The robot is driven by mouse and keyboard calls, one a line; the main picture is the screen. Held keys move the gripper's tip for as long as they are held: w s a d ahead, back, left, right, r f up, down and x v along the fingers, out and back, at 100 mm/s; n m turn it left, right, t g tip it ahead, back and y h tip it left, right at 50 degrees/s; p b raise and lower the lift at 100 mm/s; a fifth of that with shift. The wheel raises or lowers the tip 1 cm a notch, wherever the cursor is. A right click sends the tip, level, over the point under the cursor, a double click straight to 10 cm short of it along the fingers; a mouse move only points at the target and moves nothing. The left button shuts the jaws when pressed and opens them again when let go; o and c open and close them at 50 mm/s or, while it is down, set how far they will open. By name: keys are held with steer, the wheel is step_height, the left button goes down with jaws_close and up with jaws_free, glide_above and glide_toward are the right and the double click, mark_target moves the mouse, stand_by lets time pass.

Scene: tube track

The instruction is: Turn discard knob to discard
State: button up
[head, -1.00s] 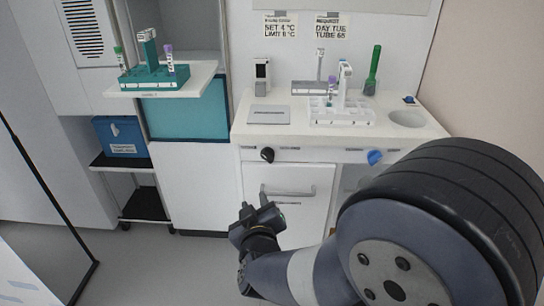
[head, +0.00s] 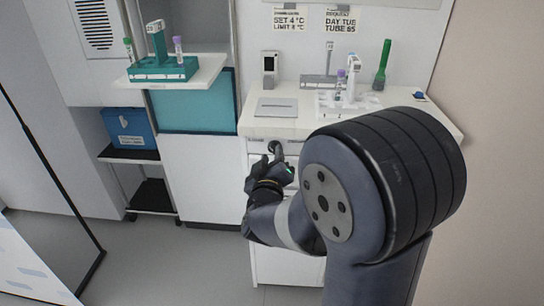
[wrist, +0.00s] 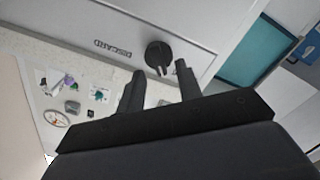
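The black knob (wrist: 158,53) is on the white counter front, beside printed lettering that reads DISCARD (wrist: 113,48). In the head view the knob (head: 275,146) is at the counter's front edge, close to my gripper (head: 270,157). In the wrist view my gripper (wrist: 160,68) is open and empty. Its two black fingers are apart and point at the knob, with the tips near the knob's lower edge. I cannot tell whether they touch it.
On the counter (head: 248,125) are a flat grey plate (head: 277,107), a black-and-white device (head: 269,68), a white rack (head: 335,105) and a green tube (head: 383,62). A teal rack (head: 165,70) with tubes stands on the left shelf. The floor (head: 190,260) at left is open.

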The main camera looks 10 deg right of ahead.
steer(key=shift+x, duration=0.8)
steer(key=shift+c, duration=0.4)
jaws_close()
